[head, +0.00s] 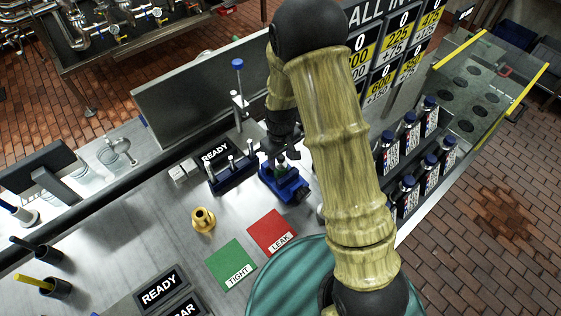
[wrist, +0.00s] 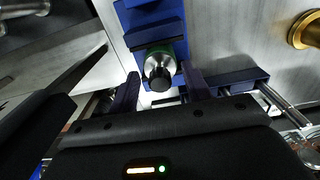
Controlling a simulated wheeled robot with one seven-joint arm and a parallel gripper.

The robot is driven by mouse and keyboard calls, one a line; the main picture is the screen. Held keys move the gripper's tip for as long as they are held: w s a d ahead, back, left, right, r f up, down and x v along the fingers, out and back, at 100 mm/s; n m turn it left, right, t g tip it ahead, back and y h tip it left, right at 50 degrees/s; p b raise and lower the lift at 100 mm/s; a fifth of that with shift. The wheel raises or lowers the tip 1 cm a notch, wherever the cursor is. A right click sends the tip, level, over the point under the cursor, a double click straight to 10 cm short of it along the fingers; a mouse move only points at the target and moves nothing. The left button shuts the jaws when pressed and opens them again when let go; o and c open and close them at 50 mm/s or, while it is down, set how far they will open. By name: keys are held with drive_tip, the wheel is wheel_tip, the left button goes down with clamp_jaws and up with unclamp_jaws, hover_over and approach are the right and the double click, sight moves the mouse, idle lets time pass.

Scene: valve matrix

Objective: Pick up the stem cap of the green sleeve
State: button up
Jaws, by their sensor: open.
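The green sleeve (head: 280,170) stands in a blue vise-like holder (head: 290,190) on the steel bench. In the wrist view a sliver of the green sleeve (wrist: 181,48) shows behind its stem cap (wrist: 159,67), a silver piece with a dark round end. My gripper (head: 284,152) is just above the sleeve in the head view. In the wrist view my open gripper (wrist: 160,77) has one dark finger on each side of the cap. I cannot tell whether either finger touches it.
A dark blue rack (head: 233,175) with several silver-topped stems stands close left of the holder. A brass fitting (head: 203,220) stands nearer. A green TIGHT mat (head: 231,265) and red LEAK mat (head: 271,233) lie flat. Several labelled bottles (head: 409,192) stand to the right.

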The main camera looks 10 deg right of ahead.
sight(281, 156)
clamp_jaws()
drive_tip(key=shift+r, duration=0.15)
wheel_tip(281, 156, up, 10)
drive_tip(key=p, duration=0.7)
drive_tip(key=shift+f, duration=0.2)
